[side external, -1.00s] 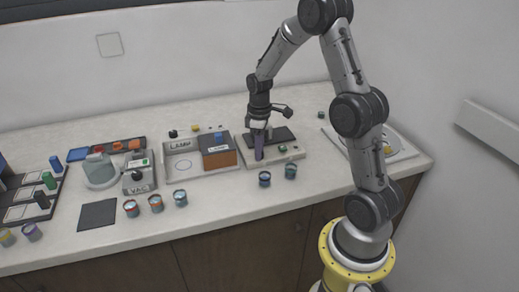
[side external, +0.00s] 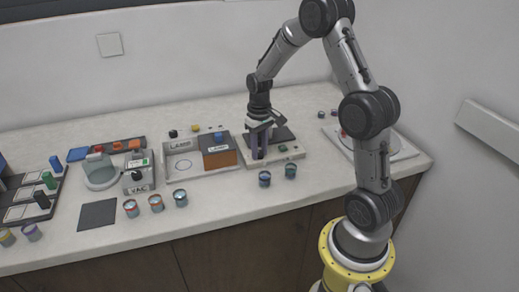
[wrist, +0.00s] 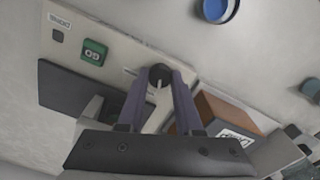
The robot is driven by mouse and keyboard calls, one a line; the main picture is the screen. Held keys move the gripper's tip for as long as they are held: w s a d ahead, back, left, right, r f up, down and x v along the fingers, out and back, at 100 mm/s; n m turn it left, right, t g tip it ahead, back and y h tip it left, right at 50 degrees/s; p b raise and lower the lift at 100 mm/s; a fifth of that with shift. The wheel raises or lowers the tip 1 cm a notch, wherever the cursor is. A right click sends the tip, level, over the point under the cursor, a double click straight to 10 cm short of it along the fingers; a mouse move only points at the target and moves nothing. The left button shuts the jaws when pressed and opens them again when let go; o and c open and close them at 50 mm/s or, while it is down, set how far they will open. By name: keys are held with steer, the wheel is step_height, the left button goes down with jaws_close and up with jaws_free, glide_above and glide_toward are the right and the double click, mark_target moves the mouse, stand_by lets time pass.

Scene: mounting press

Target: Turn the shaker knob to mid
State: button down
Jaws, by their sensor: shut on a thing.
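The shaker is a pale base (wrist: 125,50) with a dark flat platform (wrist: 75,88) and a green GO button (wrist: 94,52). Its knob (wrist: 160,75) is small, round and dark with a pale pointer mark. In the wrist view my gripper (wrist: 161,82) has its two purple fingers on either side of the knob, shut on it. The side view shows my gripper (side external: 259,156) pointing down at the front left of the shaker base (side external: 291,156); the fingers mostly hide the knob there. The scale marks around the knob are too small to read.
A lamp box (side external: 218,157) with an orange-brown side stands close left of the shaker.

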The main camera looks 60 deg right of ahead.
mark_target(259, 152)
steer(key=shift+r+m, duration=0.1)
steer(key=shift+m, duration=2)
steer(key=c, duration=0.6)
jaws_free()
step_height(259, 152, up, 14)
steer(key=shift+f, duration=0.15)
